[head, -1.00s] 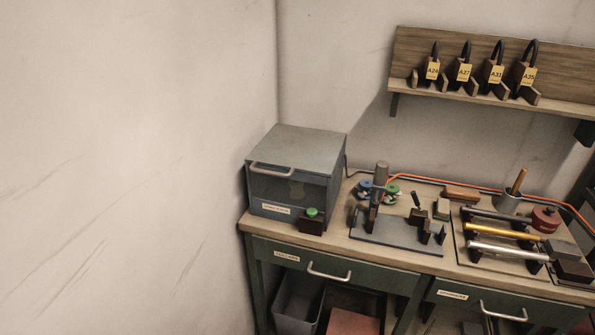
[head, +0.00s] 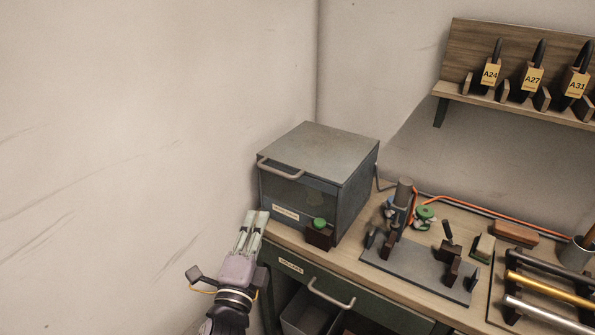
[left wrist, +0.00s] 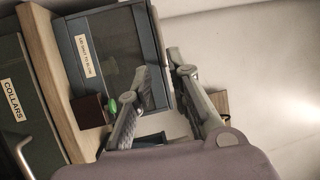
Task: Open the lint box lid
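The lint box (head: 335,200) is a grey box with a dark front panel. It stands on the left end of the workbench. Its flat lid (head: 320,148) is shut, with a light bar handle (head: 280,168) at the front edge. My left gripper (head: 256,213) is beside the box's lower front left corner, below the handle and apart from it. Its fingers are open and empty. In the left wrist view, the box front (left wrist: 110,50) with its white label shows beyond the open fingers (left wrist: 159,62). The handle cannot be made out there. My right gripper is out of view.
A dark block with a green button (head: 320,224) stands before the box. A fixture plate (head: 415,268) and metal rods (head: 550,290) lie to the right. The wall is close on the left. A drawer (head: 345,285) with a handle is below. Space above the lid is clear.

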